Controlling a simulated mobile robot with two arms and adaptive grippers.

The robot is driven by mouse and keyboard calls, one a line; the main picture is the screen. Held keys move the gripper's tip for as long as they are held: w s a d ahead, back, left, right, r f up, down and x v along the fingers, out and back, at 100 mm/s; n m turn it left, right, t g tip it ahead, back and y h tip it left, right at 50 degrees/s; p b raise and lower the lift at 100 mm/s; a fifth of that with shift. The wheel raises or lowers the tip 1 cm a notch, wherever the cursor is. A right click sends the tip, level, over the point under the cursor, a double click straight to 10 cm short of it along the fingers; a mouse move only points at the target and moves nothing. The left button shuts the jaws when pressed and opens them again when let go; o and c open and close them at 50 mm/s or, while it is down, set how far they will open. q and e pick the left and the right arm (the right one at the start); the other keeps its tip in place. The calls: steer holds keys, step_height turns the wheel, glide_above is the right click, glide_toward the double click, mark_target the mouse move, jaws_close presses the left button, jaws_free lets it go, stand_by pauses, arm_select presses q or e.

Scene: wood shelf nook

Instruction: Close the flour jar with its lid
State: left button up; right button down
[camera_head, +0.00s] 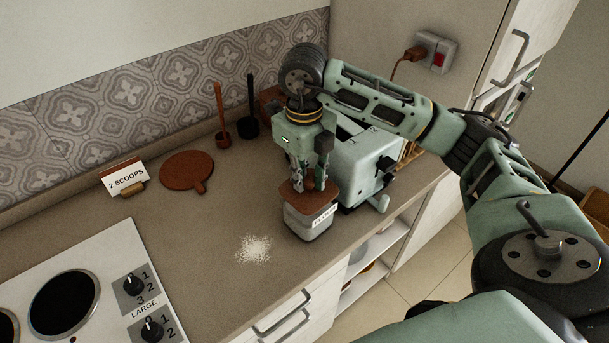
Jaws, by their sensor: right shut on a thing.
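The flour jar (303,225) is a pale, squarish container with a white label, standing on the counter right of the middle. Its brown lid (297,201) is at the jar's mouth and covers the top. I cannot tell whether it is fully seated. My right gripper (308,183) comes down from above and is shut on the lid's knob, which is partly hidden by the fingers. My left gripper is not in view.
A green toaster-like appliance (357,165) stands close behind the jar. Spilled flour (254,249) lies on the counter (200,240) left of it. A stove (95,285), a "2 SCOOPS" card (126,178) and a brown round board (187,168) are further left. The counter's front edge is near the jar.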

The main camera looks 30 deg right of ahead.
steer(key=c, duration=1.5)
jaws_free()
steer(key=shift+c, duration=0.2)
steer(key=o, duration=0.5)
steer(key=shift+c, duration=0.2)
steer(key=shift+r, duration=0.1)
step_height(320, 180, up, 7)
steer(key=p, duration=0.4)
jaws_close()
